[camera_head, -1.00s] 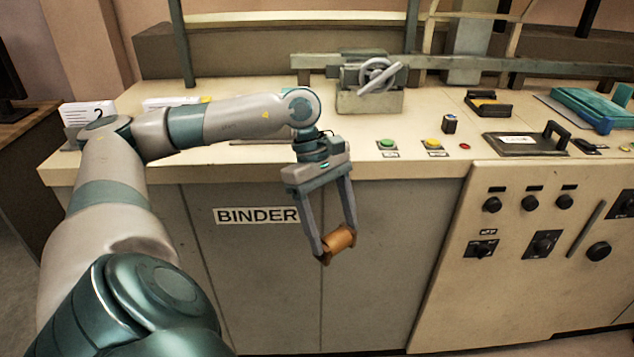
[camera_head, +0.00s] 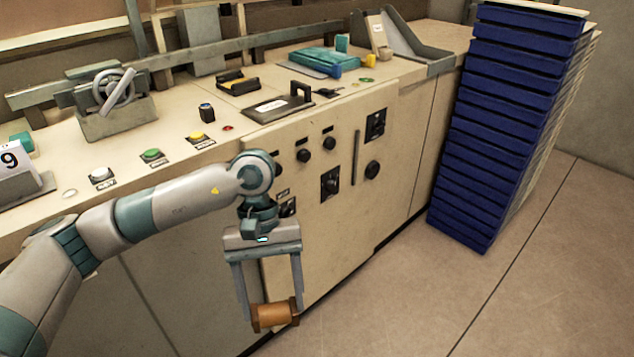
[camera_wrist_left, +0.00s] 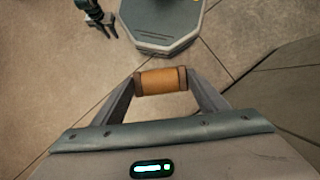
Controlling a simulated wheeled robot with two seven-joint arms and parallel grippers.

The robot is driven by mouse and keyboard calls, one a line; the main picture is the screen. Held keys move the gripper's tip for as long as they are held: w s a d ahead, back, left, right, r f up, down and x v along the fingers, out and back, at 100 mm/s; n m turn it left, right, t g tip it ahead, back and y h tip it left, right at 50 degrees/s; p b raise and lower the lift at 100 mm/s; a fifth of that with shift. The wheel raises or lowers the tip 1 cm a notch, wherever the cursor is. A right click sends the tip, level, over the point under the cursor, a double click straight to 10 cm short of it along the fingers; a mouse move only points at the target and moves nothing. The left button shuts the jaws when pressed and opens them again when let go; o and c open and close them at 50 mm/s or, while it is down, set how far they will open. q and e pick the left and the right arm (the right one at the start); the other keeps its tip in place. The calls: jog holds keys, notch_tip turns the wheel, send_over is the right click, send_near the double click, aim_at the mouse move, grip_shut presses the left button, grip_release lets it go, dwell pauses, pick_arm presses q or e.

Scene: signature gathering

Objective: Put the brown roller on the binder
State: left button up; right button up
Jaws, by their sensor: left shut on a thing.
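The brown roller (camera_head: 275,315) is a short spool with darker ends. My left gripper (camera_head: 272,312) is shut on it, one finger at each end, and holds it in the air in front of the cabinet. The left wrist view shows the roller (camera_wrist_left: 161,81) between the fingertips, above the floor. The binder (camera_head: 182,290) is the cream-topped cabinet on the left; its label is not visible now. The roller is below the level of its top and apart from it. My right gripper (camera_wrist_left: 100,20) shows small at the top left of the left wrist view; its opening is unclear.
A tall stack of blue trays (camera_head: 500,130) stands at the right. The floor (camera_head: 540,290) before it is clear.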

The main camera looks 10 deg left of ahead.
pick_arm(q)
jog(key=d+m+y, duration=0.1)
jog(key=d+m, duration=0.3)
jog(key=d, duration=0.3)
jog(key=shift+s+y+b, duration=0.25)
jog(key=shift+y+b, duration=0.15)
